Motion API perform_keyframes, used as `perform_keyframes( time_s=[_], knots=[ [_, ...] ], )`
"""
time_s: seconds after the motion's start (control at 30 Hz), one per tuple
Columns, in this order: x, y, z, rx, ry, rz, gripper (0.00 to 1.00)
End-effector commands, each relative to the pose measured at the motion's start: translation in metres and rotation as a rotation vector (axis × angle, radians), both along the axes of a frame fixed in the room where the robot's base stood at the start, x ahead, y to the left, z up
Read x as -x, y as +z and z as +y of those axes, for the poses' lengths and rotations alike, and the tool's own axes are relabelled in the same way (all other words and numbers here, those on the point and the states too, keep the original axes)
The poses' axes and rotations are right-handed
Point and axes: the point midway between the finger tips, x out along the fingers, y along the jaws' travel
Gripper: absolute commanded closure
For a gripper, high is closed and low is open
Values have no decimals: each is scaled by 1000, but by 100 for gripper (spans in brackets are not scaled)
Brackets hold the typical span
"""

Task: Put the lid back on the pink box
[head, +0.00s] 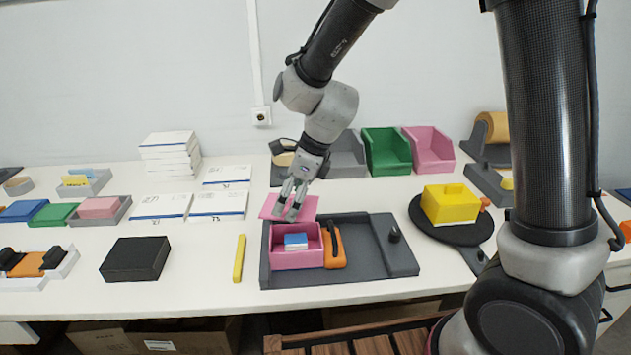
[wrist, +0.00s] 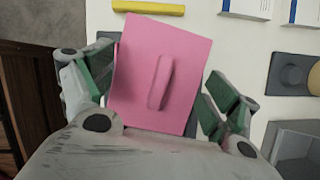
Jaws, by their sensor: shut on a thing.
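The pink lid (head: 308,207), a flat plate with a raised bar handle, is held by my gripper (head: 290,208) above the back edge of the grey tray. In the wrist view the lid (wrist: 185,55) lies tilted between the green-padded fingers of my gripper (wrist: 158,75), which reach its opposite sides. The open pink box (head: 292,261) sits in the left part of the grey tray (head: 365,265), just in front of and below the lid. A blue-and-white block (head: 296,241) is inside the box. The box is hidden behind the lid in the wrist view.
An orange piece (head: 334,248) stands right beside the box, and a dark knob (head: 394,235) rises from the tray. A yellow bar (head: 239,258) and black box (head: 135,259) lie left. Open bins (head: 386,152) stand behind.

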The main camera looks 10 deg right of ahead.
Motion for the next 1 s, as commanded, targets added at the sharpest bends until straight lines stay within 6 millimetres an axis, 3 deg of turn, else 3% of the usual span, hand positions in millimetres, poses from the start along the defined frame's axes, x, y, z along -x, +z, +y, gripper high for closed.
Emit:
perform_keyframes(
  time_s=[0.1,0.3,0.83,1.0],
  knots=[
    [13,-2,0,1,116,1,35],
    [20,-4,0,3,236,-19,35],
    [19,-48,-1,5,243,-22,35],
    [18,-48,0,3,243,-25,35]
  ],
)
